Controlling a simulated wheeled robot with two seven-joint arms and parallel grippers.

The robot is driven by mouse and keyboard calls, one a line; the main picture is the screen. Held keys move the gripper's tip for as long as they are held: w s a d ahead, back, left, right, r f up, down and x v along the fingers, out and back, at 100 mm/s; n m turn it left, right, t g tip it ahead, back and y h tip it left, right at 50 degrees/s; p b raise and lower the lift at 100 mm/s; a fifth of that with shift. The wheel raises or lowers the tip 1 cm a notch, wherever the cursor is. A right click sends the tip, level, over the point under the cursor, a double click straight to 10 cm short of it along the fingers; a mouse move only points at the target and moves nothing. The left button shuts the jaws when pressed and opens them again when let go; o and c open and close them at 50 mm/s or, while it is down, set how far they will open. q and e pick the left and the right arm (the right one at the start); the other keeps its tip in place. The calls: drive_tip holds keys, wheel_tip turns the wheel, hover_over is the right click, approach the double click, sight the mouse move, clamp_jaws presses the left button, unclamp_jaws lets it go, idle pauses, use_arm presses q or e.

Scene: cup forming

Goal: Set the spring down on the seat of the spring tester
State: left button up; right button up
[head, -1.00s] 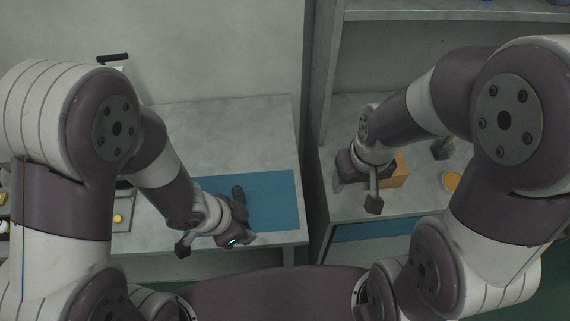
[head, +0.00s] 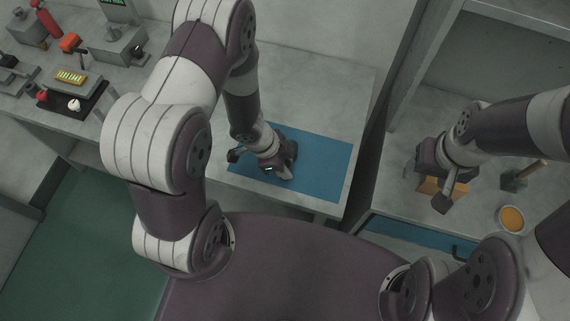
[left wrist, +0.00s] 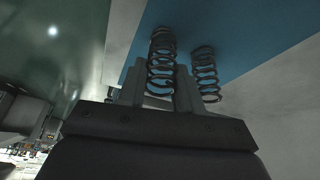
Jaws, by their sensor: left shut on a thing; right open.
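My left gripper (head: 272,172) is over the blue mat (head: 325,170) in the head view. In the left wrist view its fingers (left wrist: 158,90) are shut on a dark coil spring (left wrist: 162,55), which extends beyond the fingertips. A second, similar spring (left wrist: 206,72) shows just right of the fingers, apart from the held one. Neither spring can be made out in the head view. A grey device (head: 118,46) with a green-lit display at the upper left may be the spring tester; its seat cannot be made out. My right gripper (head: 440,190) is open at the right-hand bench.
An orange block (head: 430,187) lies by my right gripper, with a bowl of orange contents (head: 511,219) farther right. A dark tray (head: 75,100), a yellow piece (head: 71,76) and a red bottle (head: 46,22) are on the left bench. A gap separates the two benches.

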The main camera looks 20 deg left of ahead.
use_arm(q)
drive_tip(key=shift+w+f, duration=0.15)
drive_tip(key=shift+d+f, duration=0.1)
drive_tip(key=shift+f, duration=0.05)
drive_tip(key=o, duration=0.7)
drive_tip(key=shift+o, duration=0.2)
